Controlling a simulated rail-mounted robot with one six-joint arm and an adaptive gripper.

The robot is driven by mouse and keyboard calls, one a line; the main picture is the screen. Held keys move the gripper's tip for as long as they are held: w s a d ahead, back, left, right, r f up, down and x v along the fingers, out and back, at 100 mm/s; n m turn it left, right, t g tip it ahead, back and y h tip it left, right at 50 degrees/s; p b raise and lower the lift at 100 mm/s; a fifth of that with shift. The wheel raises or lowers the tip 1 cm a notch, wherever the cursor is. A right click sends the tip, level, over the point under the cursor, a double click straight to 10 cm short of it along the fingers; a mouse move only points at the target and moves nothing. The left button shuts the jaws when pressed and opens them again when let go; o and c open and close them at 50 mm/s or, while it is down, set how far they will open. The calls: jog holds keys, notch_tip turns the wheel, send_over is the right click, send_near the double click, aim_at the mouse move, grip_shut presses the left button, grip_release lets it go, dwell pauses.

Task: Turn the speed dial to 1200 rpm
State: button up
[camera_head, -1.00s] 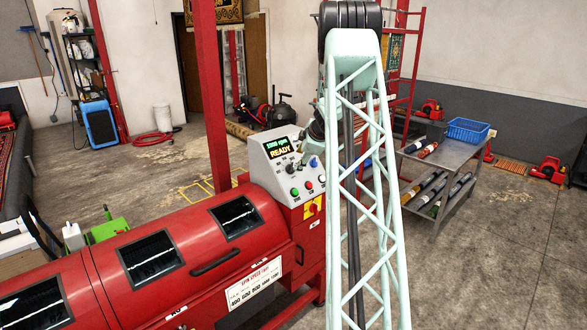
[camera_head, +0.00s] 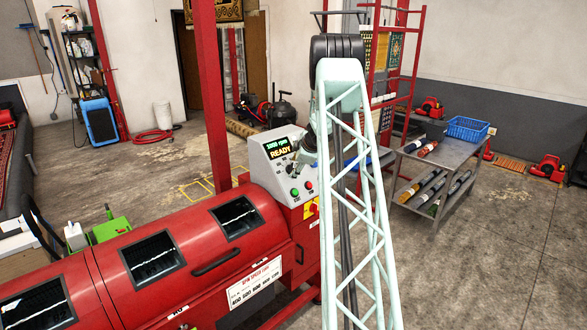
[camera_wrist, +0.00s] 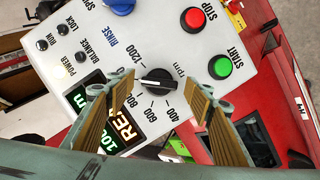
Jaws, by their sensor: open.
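The speed dial (camera_wrist: 157,83) is a round black knob on the white control panel (camera_wrist: 85,30). Printed numbers, including 400, 600, 800 and 1200, ring it. Its white pointer line points left in the wrist view, between 800 and 1200, where a finger partly hides the scale. The display (camera_head: 278,149) reads 1000 rpm and READY. My gripper (camera_wrist: 155,90) is open, its tan-padded fingers on either side of the dial in the picture. I cannot tell whether they touch it. In the head view my arm end covers part of the panel.
Red stop (camera_wrist: 195,19) and green start (camera_wrist: 220,67) buttons sit close right of the dial in the wrist view. A blue rinse knob (camera_wrist: 119,5) lies above. The red machine (camera_head: 180,245) extends left. A steel cart (camera_head: 440,170) stands at right.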

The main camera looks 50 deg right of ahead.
jog(key=shift+p+x, duration=0.3)
jog(key=shift+x, duration=0.65)
jog(key=c, duration=0.9)
jog(key=shift+f+m+b, duration=0.15)
jog(key=shift+m+b, duration=0.85)
jog(key=shift+b, duration=1.4)
jog(key=shift+m+y+b, duration=0.5)
jog(key=shift+m+b, duration=0.15)
jog(key=shift+m, duration=0.35)
jog(key=shift+m+y+b, duration=0.4)
jog(key=shift+m+b, duration=0.35)
jog(key=shift+m, duration=0.75)
